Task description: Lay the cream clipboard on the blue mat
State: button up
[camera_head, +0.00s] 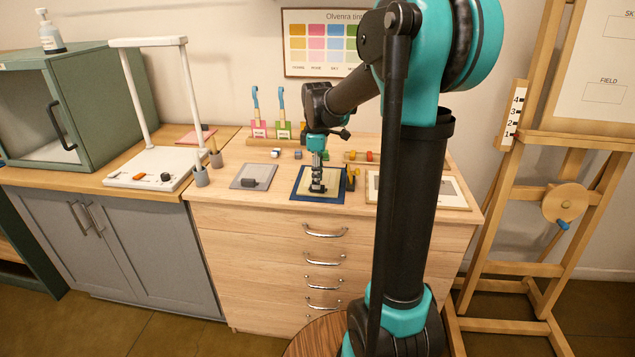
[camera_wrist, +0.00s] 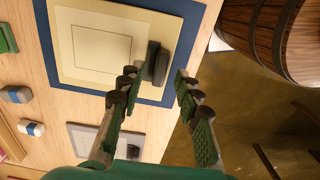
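The cream clipboard (camera_wrist: 92,80) lies flat on the blue mat (camera_wrist: 53,60), with blue border showing around it. Its dark clip (camera_wrist: 159,62) is at the edge towards my gripper. In the head view the clipboard (camera_head: 331,187) and the mat (camera_head: 296,190) are near the counter's front edge, partly behind my gripper (camera_head: 317,188). In the wrist view my gripper (camera_wrist: 156,78) is open, its fingers apart on either side of the clip's near end. I see a gap between the clip and the right finger; contact on the left side is unclear.
A grey clipboard (camera_head: 262,170) lies left of the mat, and a framed board (camera_head: 455,193) lies to the right. Small blocks (camera_head: 297,154) and a rack with brushes (camera_head: 268,131) stand behind. A wooden barrel (camera_wrist: 268,30) is near the counter front.

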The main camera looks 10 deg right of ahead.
notch_tip(320, 180, up, 10)
jog(key=s+d+f+m+t, duration=0.2)
jog(key=s+f+m, duration=0.5)
jog(key=s+f, duration=0.4)
jog(key=s+d+f+m+t, duration=0.2)
jog(key=s+f+m, duration=0.5)
jog(key=s+f, duration=0.4)
